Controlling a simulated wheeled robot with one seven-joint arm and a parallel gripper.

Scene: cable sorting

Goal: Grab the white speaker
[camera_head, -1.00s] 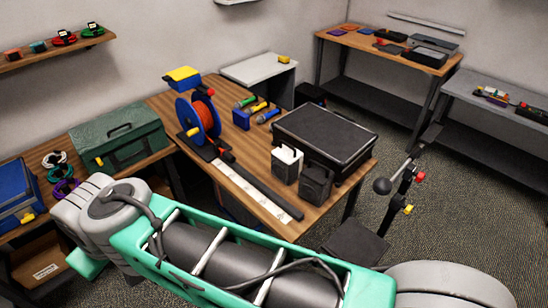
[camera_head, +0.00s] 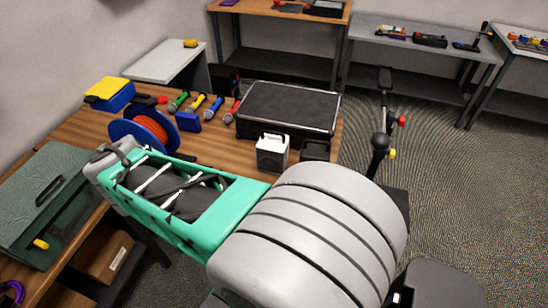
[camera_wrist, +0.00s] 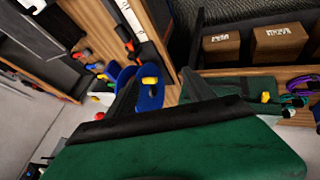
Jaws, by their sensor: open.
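The white speaker (camera_head: 271,154) stands upright on the wooden table in the head view, in front of a large black case. A dark speaker (camera_head: 315,150) stands just to its right. My teal and grey arm crosses the lower part of the head view, just in front of the speakers. My gripper is not clearly seen there. In the wrist view my gripper (camera_wrist: 160,75) has its two dark fingers spread apart with nothing between them. I cannot make out the white speaker in the wrist view.
The black case (camera_head: 290,110) fills the table behind the speakers. A blue cable reel (camera_head: 132,131), several microphones and a blue box with a yellow lid (camera_head: 109,95) stand to the left. A green toolbox (camera_head: 45,200) is at far left. A dark stand (camera_head: 379,145) rises to the right.

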